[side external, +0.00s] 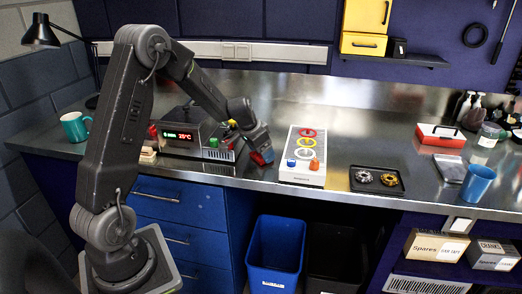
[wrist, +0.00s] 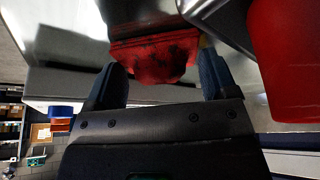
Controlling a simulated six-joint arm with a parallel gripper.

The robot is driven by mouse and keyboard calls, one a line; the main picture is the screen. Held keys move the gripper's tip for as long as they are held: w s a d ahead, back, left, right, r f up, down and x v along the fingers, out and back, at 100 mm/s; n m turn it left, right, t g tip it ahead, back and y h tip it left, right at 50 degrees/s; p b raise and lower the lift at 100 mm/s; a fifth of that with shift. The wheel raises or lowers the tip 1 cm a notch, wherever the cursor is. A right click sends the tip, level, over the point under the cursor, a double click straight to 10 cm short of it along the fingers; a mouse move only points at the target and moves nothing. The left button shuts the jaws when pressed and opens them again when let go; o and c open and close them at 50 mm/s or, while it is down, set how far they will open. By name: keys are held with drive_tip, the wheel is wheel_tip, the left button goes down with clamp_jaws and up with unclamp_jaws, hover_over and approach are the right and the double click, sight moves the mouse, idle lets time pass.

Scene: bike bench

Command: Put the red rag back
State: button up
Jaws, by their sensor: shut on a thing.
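The red rag (wrist: 155,55) is bunched between the two blue-grey fingers of my gripper (wrist: 160,80) in the wrist view. It has dark stains, and the fingers are shut on it. In the side view my gripper (side external: 262,154) points down near the front edge of the steel bench, just right of the grey machine. Only a little red shows at the fingertips there. I cannot tell whether the rag touches the bench.
The grey machine (side external: 190,138) with a lit display stands left of my gripper. A white board (side external: 304,172) with coloured rings lies to the right, then a black tray (side external: 392,188) with gears. A blue bin (side external: 276,252) stands below. A large red thing (wrist: 292,55) is close by in the wrist view.

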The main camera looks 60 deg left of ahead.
drive_tip(key=shift+f, duration=0.1)
drive_tip(key=o, duration=0.8)
drive_tip(key=v, duration=1.1)
drive_tip(key=s+d+r, duration=0.3)
drive_tip(key=d, duration=0.3)
drive_tip(key=s+d+r, duration=0.4)
drive_tip(key=d, duration=0.2)
drive_tip(key=shift+t, duration=0.5)
drive_tip(key=s+d, duration=0.3)
drive_tip(key=s, duration=0.1)
drive_tip(key=s+d, duration=0.4)
drive_tip(key=s, duration=0.1)
drive_tip(key=s+d, duration=0.3)
drive_tip(key=s, duration=0.1)
drive_tip(key=shift+s+d, duration=0.2)
drive_tip(key=shift+s, duration=0.2)
